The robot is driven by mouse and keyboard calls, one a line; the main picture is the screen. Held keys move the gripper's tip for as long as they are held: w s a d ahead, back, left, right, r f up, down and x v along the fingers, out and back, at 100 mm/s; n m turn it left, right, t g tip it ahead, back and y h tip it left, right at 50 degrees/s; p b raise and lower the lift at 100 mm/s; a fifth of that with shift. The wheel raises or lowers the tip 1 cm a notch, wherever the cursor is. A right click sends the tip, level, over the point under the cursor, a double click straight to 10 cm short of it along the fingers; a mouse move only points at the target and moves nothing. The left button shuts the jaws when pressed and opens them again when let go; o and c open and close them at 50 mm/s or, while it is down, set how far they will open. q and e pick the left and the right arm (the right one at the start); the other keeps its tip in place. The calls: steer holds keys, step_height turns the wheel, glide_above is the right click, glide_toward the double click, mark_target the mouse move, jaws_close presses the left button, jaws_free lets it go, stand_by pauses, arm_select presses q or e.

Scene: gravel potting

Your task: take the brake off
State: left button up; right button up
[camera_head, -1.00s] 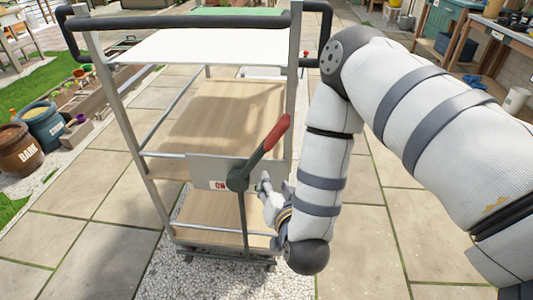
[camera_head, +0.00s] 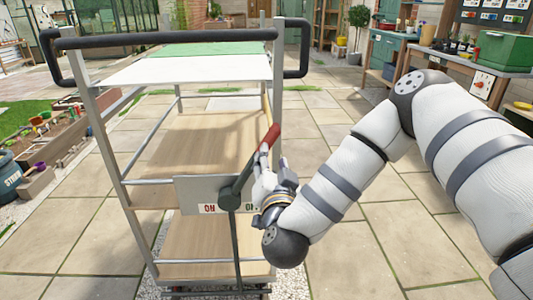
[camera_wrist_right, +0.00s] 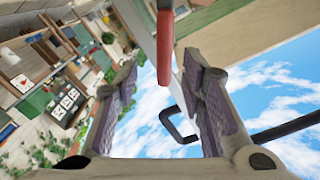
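The brake lever (camera_head: 244,174) is mounted on a pale plate (camera_head: 188,196) at the near end of a shelved trolley (camera_head: 130,196). Its red grip (camera_head: 270,138) leans up and to the right. The plate bears a red label at left and a green one at right, both partly hidden by the lever. My right gripper (camera_head: 273,158) is just below and beside the grip. In the right wrist view the red grip (camera_wrist_right: 164,50) shows between the two spread fingers (camera_wrist_right: 160,88), with space on both sides; contact is not visible. My left gripper is out of view.
A black push handle (camera_head: 165,38) runs across the trolley top, with bent ends at both sides. A white top shelf (camera_head: 185,69) lies behind it. Planters stand at the left, and a workbench with a green box (camera_head: 505,50) at the right. Paving around the trolley is open.

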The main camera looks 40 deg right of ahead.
mark_target(270, 145)
steer(key=x, duration=0.7)
steer(key=shift+w+r, duration=0.2)
steer(key=shift+r, duration=0.15)
steer(key=shift+c, duration=0.6)
steer(key=shift+a, duration=0.1)
jaws_close()
